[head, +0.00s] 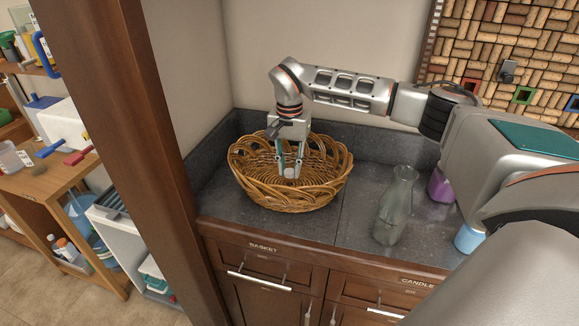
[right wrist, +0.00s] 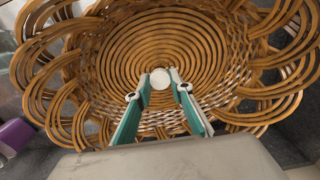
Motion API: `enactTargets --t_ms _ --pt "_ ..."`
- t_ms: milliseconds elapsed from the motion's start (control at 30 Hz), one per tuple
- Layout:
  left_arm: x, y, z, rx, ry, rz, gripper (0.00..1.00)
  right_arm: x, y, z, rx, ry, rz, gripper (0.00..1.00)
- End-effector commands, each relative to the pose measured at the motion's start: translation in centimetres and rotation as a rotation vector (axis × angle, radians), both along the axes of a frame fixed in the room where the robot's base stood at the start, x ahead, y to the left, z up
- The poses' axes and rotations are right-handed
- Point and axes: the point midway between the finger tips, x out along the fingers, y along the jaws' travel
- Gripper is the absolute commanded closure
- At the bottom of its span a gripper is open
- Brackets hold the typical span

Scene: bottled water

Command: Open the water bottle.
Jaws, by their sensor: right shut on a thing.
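A clear water bottle (head: 392,212) stands upright on the dark counter, right of the basket. No cap shows on its top. My right gripper (head: 290,172) points down into the wicker basket (head: 255,187), apart from the bottle. In the right wrist view my right gripper (right wrist: 160,76) has its fingertips closed around a small white round piece (right wrist: 160,79), which looks like a bottle cap. It is over the middle of the basket (right wrist: 205,38). How far it is above the basket bottom is hard to tell. My left gripper is not in view.
A purple object (head: 440,187) and a light blue one (head: 467,239) stand right of the bottle, partly hidden by my arm. Drawers labelled BASKET and CANDLE sit below the counter. A brown post (head: 118,140) is at the left. A cork board (head: 520,50) hangs at the back.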

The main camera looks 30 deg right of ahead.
Motion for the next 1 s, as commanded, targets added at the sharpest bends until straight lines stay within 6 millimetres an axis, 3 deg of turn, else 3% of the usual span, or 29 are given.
enactTargets --t_ms 600,633,700,1000 --pt "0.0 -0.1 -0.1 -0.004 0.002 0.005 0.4 0.0 0.0 -1.2 0.0 0.001 0.0 1.0" --pt "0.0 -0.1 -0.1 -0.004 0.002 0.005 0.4 0.0 0.0 -1.2 0.0 0.001 0.0 0.76" --pt "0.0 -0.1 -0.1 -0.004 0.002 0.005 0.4 0.0 0.0 -1.2 0.0 0.001 0.0 0.62" --pt "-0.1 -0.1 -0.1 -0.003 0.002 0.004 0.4 0.0 0.0 -1.2 -0.001 0.001 0.0 0.62"
